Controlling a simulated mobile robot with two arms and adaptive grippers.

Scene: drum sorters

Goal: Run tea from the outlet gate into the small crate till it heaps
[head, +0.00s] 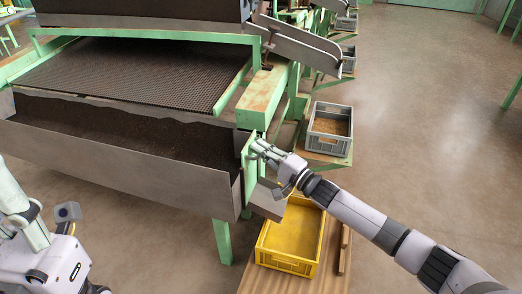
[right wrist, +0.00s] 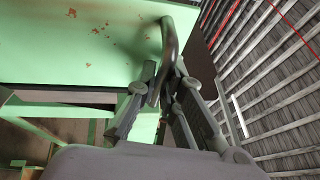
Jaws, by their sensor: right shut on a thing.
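The small yellow crate (head: 285,264) sits on a wooden stand at the lower middle of the head view. Its visible floor is bare yellow, with no tea seen in it. Dark tea (head: 125,130) lies along the grey metal trough (head: 120,172). A grey metal outlet spout (head: 266,204) hangs at the trough's right end, above the crate's upper left side. My right gripper (head: 260,151) is at the green end post above the spout. In the right wrist view its fingers (right wrist: 165,88) are shut on a dark bent handle (right wrist: 168,42).
A grey crate (head: 346,154) with brownish contents stands on a stand farther back, with more crates behind. A mesh screen (head: 140,70) lies above the trough. A green leg (head: 222,242) stands left of the yellow crate. The floor to the right is clear.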

